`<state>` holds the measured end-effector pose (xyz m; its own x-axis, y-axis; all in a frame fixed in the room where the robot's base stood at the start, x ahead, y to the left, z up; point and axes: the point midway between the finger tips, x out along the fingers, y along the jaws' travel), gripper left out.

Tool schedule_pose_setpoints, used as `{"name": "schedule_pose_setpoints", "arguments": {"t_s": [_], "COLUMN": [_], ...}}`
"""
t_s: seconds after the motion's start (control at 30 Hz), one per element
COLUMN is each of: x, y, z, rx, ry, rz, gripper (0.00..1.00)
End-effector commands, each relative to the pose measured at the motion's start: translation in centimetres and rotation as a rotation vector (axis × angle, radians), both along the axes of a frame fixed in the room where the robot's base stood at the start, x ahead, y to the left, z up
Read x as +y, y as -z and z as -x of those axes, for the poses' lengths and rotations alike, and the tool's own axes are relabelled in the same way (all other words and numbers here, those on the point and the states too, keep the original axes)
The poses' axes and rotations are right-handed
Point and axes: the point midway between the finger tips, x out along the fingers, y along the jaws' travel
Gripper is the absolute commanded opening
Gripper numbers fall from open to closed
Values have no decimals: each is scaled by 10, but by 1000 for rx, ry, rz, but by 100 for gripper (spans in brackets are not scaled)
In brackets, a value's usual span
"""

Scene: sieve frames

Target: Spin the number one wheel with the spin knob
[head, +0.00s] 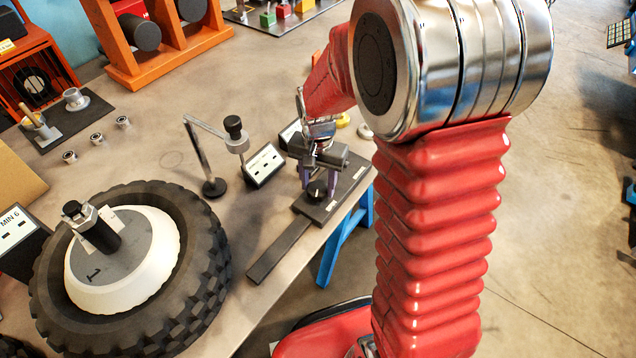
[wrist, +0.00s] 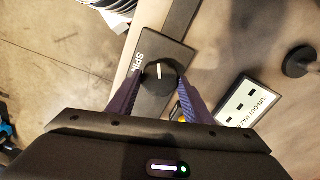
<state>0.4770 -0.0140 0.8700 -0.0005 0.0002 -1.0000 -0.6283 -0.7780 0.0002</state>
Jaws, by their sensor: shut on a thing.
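The number one wheel (head: 207,270) is a black knobbly tyre lying at the lower left of the head view. It has a white rim and a grey hub face marked 1, with a dark fitting standing on it. The spin knob (wrist: 163,74) is round and black with a white pointer line. It sits on a dark plate (wrist: 176,58) lettered SPIN, and it also shows in the head view (head: 317,190). My gripper (wrist: 158,82) points down at the plate, shut on the knob with one purple finger on each side.
A dark bar (head: 280,250) runs from the plate toward the wheel. A jointed stand (head: 214,187) and a white label block (head: 264,165) stand left of my gripper. Small metal rings and orange racks (head: 160,70) are further back. The table edge is close on the right.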

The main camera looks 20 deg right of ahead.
Motion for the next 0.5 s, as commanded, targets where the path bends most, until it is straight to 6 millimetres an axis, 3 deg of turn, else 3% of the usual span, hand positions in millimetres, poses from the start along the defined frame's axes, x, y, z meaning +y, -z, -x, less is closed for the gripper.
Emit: {"name": "schedule_pose_setpoints", "arguments": {"t_s": [0.27, 0.5], "x": [0, 0], "y": [0, 0], "z": [0, 0], "rx": [-1, 0], "ry": [-1, -1], "rz": [0, 0], "gripper": [64, 64]}}
